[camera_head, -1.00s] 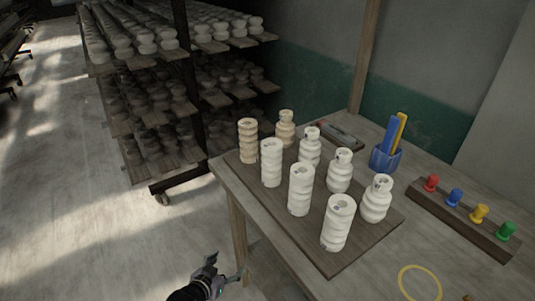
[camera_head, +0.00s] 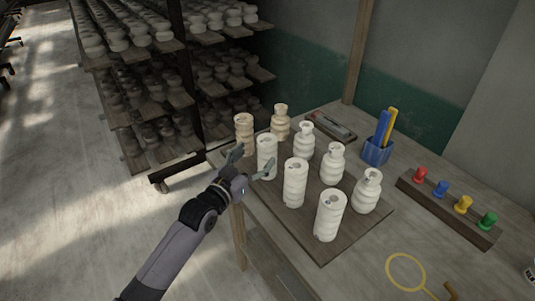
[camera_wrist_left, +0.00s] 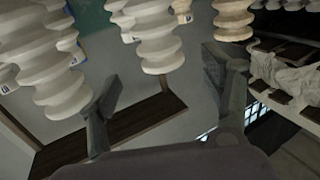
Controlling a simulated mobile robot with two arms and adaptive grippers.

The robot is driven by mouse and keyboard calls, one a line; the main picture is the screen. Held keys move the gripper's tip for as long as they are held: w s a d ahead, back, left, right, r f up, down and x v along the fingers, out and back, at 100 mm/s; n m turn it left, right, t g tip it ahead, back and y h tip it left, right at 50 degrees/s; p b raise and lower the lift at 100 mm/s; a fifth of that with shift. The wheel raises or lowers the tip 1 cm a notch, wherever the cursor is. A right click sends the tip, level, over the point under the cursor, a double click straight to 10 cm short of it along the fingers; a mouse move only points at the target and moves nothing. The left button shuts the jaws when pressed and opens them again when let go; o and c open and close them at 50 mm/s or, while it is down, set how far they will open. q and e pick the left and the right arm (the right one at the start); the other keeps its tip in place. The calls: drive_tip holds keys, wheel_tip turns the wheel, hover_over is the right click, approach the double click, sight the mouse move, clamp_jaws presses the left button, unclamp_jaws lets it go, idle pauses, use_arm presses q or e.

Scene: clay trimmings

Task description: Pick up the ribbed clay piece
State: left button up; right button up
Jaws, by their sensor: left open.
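Several clay pieces stand upright on a dark board (camera_head: 322,248) on the table. The ribbed cylinders form the left row: a tan one (camera_head: 244,134) at the back, then white ones, the rear white one (camera_head: 266,157), a middle one (camera_head: 295,184) and a front one (camera_head: 329,215). My left gripper (camera_head: 253,163) is open and empty at the board's left edge, close to the rear white one. In the left wrist view a white ribbed piece (camera_wrist_left: 157,38) lies ahead between the open fingers (camera_wrist_left: 160,88), apart from them. A tan ribbed piece (camera_wrist_left: 233,18) is beside it.
Bottle-shaped clay pieces (camera_head: 333,165) form the right row. A blue cup (camera_head: 376,152) with tools, a rack of coloured pegs (camera_head: 445,207) and a yellow ring (camera_head: 406,271) lie on the table's right. Shelves (camera_head: 160,92) of pottery stand behind left. The floor at left is clear.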

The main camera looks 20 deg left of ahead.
sight(262, 149)
use_arm(q)
drive_tip(key=shift+x, duration=1.2)
drive_tip(key=shift+w+r+p, duration=0.1)
drive_tip(key=shift+w+p, duration=0.2)
drive_tip(key=p+x, duration=0.1)
drive_tip(key=x, duration=0.2)
drive_tip(key=shift+w, duration=0.15)
drive_tip(key=shift+w+d+f, duration=0.2)
drive_tip(key=shift+w+f, duration=0.05)
drive_tip(key=shift+w, duration=0.3)
use_arm(e)
drive_tip(key=shift+a+r, duration=0.2)
drive_tip(key=shift+r, duration=0.8)
use_arm(q)
drive_tip(key=shift+c, duration=0.4)
drive_tip(key=shift+c, duration=0.6)
clamp_jaws()
use_arm(e)
drive_tip(key=shift+s, duration=0.1)
